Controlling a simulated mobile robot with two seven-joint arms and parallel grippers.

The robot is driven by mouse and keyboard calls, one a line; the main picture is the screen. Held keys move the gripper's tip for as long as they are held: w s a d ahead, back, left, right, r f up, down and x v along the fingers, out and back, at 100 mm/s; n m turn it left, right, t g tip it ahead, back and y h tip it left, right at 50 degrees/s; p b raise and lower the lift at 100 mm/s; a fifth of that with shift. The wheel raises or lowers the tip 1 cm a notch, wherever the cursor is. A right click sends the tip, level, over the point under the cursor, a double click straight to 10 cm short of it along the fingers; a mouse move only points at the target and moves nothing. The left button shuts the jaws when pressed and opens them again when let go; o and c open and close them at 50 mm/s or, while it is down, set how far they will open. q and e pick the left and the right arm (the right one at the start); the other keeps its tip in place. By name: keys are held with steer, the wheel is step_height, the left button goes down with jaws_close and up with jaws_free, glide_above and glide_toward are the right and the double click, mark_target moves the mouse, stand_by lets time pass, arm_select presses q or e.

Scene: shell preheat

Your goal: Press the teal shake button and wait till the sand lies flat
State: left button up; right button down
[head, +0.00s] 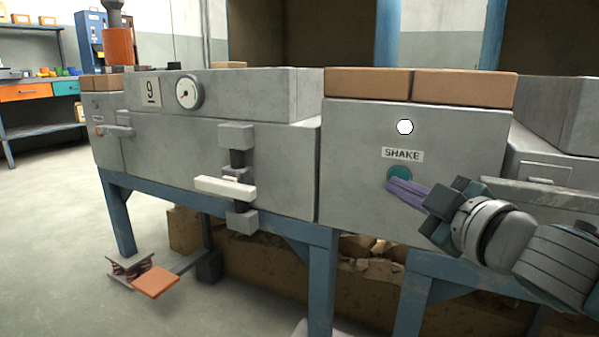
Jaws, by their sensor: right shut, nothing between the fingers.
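The teal shake button (400,173) sits on the front of a grey metal box, just below a white label (402,155) reading SHAKE. A round white lamp or disc (405,127) is above the label. My right gripper (394,190) is shut with nothing between its purple fingers. Its fingertips are at the lower edge of the button and cover part of it; I cannot tell whether they touch or press it. No sand is visible. My left gripper is not in view.
A grey cabinet with a dial gauge (188,92) and a pale handle (225,187) stands left of the shake box. Bricks (465,86) lie on top. An orange pedal (155,282) is near the floor. Open floor (50,240) lies at left.

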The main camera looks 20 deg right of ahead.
steer(key=shift+s+a+p, duration=0.65)
steer(key=shift+s+a, duration=1)
steer(key=shift+a, duration=0.25)
